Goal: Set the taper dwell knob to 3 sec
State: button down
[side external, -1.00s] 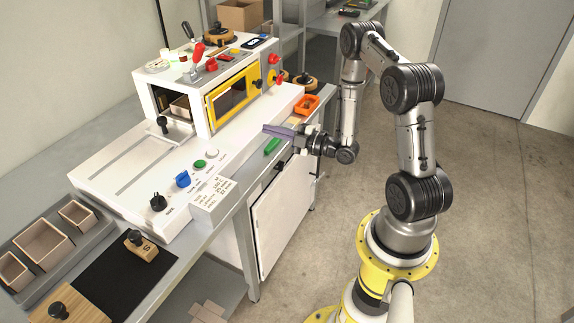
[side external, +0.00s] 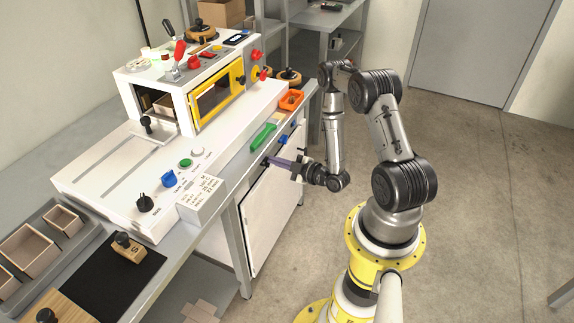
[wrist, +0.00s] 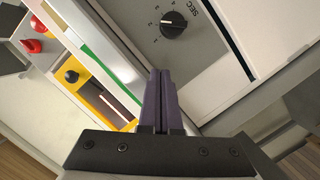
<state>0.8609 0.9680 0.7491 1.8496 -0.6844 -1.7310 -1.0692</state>
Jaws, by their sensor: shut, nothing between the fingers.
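A round black knob (wrist: 173,24) with a white pointer mark sits on a pale panel in the wrist view. A printed scale with "SEC" runs around it; the numbers are too small to read surely. My gripper (wrist: 161,72) is shut and empty, its purple-grey fingers pointing toward the panel just short of the knob, apart from it. In the side view my gripper (side external: 268,160) is low at the machine's front edge, below the green handle (side external: 263,136). I cannot pick out the SEC knob in the side view.
An orange tray (side external: 291,99) is at the far front edge.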

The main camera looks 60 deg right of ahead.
aim_at(266, 162)
jog(key=shift+w+d+f, duration=0.65)
jog(key=shift+d+f, duration=0.15)
jog(key=shift+f, duration=0.05)
jog(key=shift+w+d+f, duration=0.65)
jog(key=shift+d+f, duration=0.15)
jog(key=shift+f, duration=0.05)
jog(key=shift+d+f+m, duration=0.2)
jog(key=shift+d+m, duration=0.2)
jog(key=shift+m, duration=0.1)
jog(key=m, duration=0.1)
jog(key=m+y, duration=0.1)
jog(key=m, duration=0.1)
jog(key=d+m+y, duration=0.1)
jog(key=m, duration=0.1)
jog(key=shift+d+f+g, duration=0.1)
jog(key=shift+f+g, duration=0.2)
jog(key=shift+f, duration=0.1)
